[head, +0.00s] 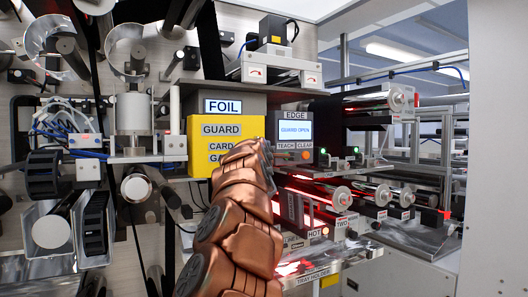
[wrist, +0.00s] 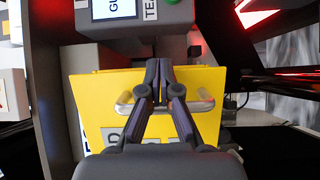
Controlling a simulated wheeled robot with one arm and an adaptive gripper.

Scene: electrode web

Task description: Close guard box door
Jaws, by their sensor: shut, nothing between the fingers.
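The yellow guard box door (head: 200,155), labelled "GUARD" and "CARD", stands below the "FOIL" sign in the head view. My copper arm covers its lower right part. In the wrist view the yellow door (wrist: 90,100) fills the middle and carries a silver bar handle (wrist: 204,103). My gripper (wrist: 160,68) is shut and empty, its fingers in front of the door and across the middle of the handle. I cannot tell whether they touch it. The head view hides the gripper behind my arm. A screen (head: 295,130) reads "GUARD OPEN".
The grey "FOIL" housing (head: 240,106) sits above the door. Rollers (head: 341,196) and red-lit web parts lie to the right, with a tray holder (head: 315,272) below. A metal cylinder (head: 132,113) and cables crowd the left. Little free room shows around the door.

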